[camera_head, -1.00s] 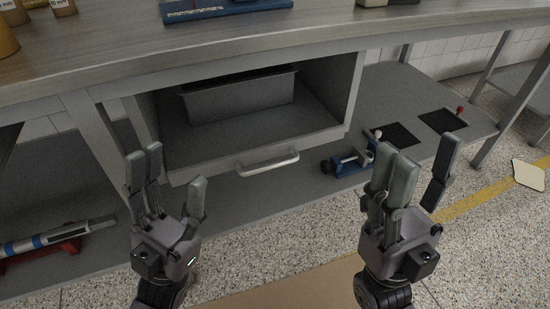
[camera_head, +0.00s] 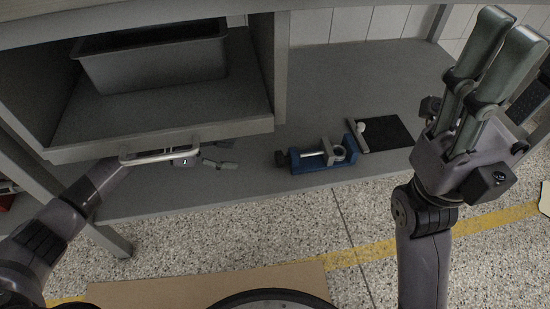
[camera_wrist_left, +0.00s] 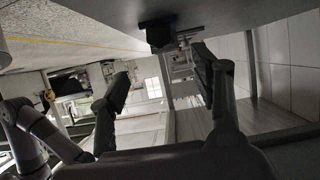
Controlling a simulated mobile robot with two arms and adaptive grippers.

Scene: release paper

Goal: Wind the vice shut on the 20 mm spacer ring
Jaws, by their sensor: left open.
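The blue vice (camera_head: 322,162) lies on the lower shelf, right of the drawer. It has a dark knob at its left end and a silver screw. A grey ring (camera_head: 340,152) shows at its right part; I cannot tell whether the jaws touch it. My left gripper (camera_head: 222,155) is open, low beside the drawer handle and left of the vice, with a gap between them. In the left wrist view, a dark block-like part (camera_wrist_left: 157,34), apparently the vice's knob end, shows beyond the open fingers. My right gripper (camera_head: 500,65) is raised at the right, fingers extended and empty.
A grey bin (camera_head: 155,62) sits in the open compartment above. A black mat (camera_head: 380,134) with a small white-knobbed piece (camera_head: 357,132) lies right of the vice. The shelf (camera_head: 240,190) in front is clear.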

